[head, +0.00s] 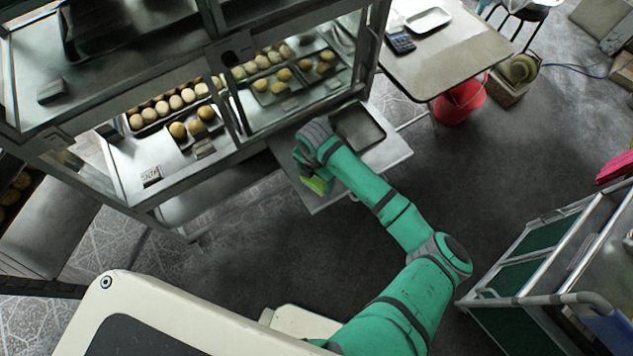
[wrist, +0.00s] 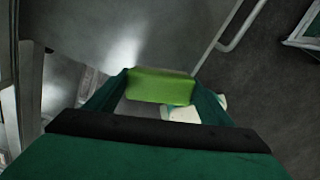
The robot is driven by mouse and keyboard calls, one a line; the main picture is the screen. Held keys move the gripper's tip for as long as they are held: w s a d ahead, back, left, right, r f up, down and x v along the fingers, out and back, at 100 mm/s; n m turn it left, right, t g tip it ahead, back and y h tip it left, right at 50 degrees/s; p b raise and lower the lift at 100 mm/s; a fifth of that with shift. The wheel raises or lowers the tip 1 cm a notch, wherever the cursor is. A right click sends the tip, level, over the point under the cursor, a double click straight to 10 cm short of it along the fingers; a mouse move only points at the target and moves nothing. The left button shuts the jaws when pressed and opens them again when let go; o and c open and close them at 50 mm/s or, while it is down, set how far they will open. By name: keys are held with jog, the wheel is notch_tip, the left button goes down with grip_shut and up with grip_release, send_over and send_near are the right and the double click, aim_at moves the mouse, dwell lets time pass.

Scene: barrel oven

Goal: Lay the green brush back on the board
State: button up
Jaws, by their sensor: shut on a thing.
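The green brush (wrist: 160,87) is a bright green block held between the two fingers of my gripper (wrist: 155,92) in the wrist view. In the head view the brush (head: 317,185) shows just below my gripper (head: 312,172), which is partly hidden by my wrist. The board (head: 395,160) is a pale grey shelf jutting out from the display case. The brush is over or near the board's front left part. I cannot tell whether it touches the board.
A dark square tray (head: 358,127) lies on the board, right of my wrist. The glass display case (head: 230,100) with several buns stands behind and left. A table (head: 445,50) and a red bucket (head: 460,101) are at the upper right. A metal cart (head: 560,260) stands at the right.

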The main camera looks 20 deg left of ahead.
aim_at(316, 184)
jog(key=shift+w+d+f, duration=0.1)
jog(key=shift+w+f, duration=0.1)
jog(key=shift+f, duration=1.65)
jog(key=o, duration=0.9)
jog(key=shift+f, duration=0.1)
notch_tip(316, 184, up, 12)
jog(key=shift+r, duration=0.15)
